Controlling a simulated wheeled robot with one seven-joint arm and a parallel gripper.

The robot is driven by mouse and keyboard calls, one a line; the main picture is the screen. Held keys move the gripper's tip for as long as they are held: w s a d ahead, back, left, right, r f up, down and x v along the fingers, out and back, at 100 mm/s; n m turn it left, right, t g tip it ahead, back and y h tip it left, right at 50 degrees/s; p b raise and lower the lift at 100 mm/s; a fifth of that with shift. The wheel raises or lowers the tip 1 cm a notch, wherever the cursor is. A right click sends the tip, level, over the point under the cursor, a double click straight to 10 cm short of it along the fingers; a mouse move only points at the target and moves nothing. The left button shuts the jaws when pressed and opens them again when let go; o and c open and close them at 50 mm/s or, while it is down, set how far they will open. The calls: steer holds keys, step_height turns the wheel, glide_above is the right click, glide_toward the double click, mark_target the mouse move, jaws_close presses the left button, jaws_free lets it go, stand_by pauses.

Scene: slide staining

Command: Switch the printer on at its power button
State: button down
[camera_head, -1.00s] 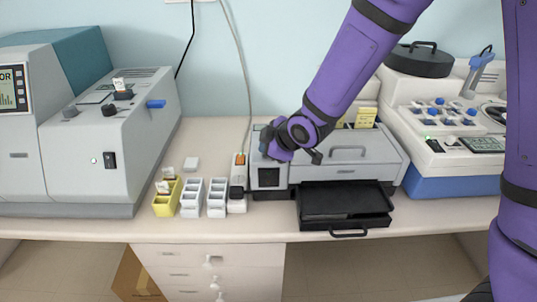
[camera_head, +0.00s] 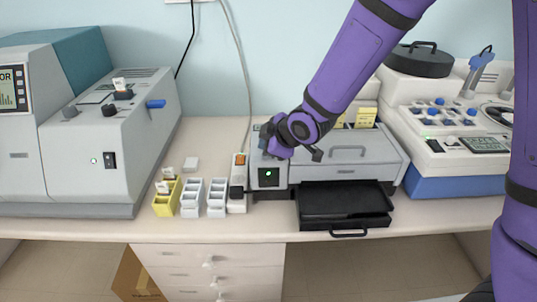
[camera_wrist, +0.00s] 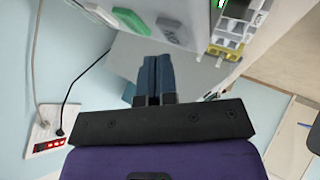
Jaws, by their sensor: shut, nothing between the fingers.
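The printer (camera_head: 345,154) is the grey box on the bench, with a black tray (camera_head: 345,204) pulled out in front. A small dark panel (camera_head: 268,177) on its left front shows a green light. My gripper (camera_head: 264,150) is at the top of the printer's left part, above that panel. In the wrist view its two dark blue fingers (camera_wrist: 155,76) are shut together with nothing between them. I cannot tell whether the fingertips touch the printer.
Left of the printer stand a white power strip (camera_head: 238,204), white racks (camera_head: 191,199) and a yellow rack (camera_head: 166,205). A large grey machine (camera_head: 95,135) fills the left. A blue-based machine (camera_head: 455,187) stands close on the right.

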steer(key=shift+r, duration=3)
